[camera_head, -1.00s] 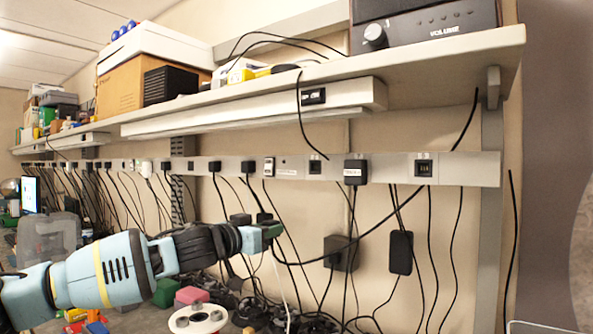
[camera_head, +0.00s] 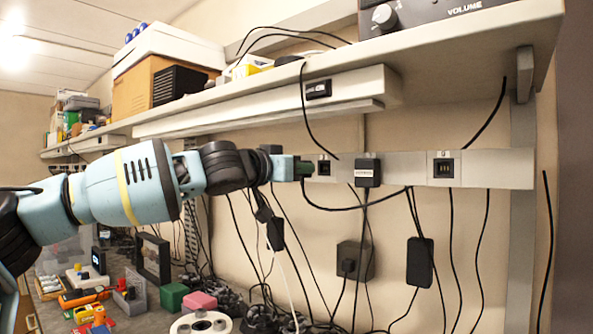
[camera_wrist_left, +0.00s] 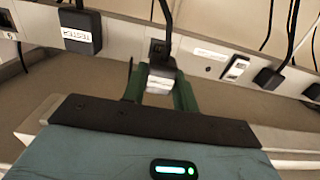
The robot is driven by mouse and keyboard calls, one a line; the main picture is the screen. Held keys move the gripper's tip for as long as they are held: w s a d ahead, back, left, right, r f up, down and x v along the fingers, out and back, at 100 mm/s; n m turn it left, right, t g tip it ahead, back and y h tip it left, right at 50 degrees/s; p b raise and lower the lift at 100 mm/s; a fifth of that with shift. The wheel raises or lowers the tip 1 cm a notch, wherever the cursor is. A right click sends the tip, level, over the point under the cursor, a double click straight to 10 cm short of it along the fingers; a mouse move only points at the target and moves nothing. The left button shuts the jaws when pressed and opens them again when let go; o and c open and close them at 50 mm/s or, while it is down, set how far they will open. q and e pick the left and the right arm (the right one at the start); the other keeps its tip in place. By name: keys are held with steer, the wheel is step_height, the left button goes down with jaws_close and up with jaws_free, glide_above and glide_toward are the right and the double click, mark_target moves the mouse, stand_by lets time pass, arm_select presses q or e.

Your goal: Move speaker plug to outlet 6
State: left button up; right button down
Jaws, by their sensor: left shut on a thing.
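My left gripper (camera_head: 303,169) with green fingers comes in from the left at the height of the grey outlet strip (camera_head: 404,170). It is shut on the speaker plug (camera_wrist_left: 162,76), whose pale face shows between the fingers in the left wrist view. A black cord droops from the fingertips and runs to the right. An empty square outlet (camera_head: 324,168) is just right of the fingertips. It also shows just beyond the plug in the left wrist view (camera_wrist_left: 158,46). I cannot tell whether plug and outlet touch. Another empty outlet (camera_head: 444,168) is farther right; its number is hard to read.
A labelled black plug (camera_head: 367,173) sits in the strip between the two empty outlets. Several cords and a black adapter (camera_head: 419,262) hang below. A shelf (camera_head: 440,50) overhangs the strip, bearing a black box marked VOLUME (camera_head: 430,14).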

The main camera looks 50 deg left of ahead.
arm_select(q)
steer(key=shift+w+a+f+b, duration=0.1)
steer(key=shift+w+b, duration=0.05)
steer(key=shift+w, duration=0.35)
steer(key=shift+w+f+b, duration=0.1)
steer(key=shift+w+b, duration=0.05)
steer(key=shift+w, duration=0.35)
steer(key=shift+w+a+r, duration=0.15)
steer(key=shift+w, duration=1.25)
steer(key=shift+r, duration=0.15)
steer(key=shift+w+a, duration=0.1)
steer(key=shift+w, duration=0.7)
stand_by(1.6)
steer(key=o, duration=1)
steer(key=shift+w, duration=0.1)
steer(key=s, duration=0.6)
steer(key=shift+d, duration=0.35)
steer(key=shift+s+d, duration=0.1)
steer(key=shift+s, duration=0.85)
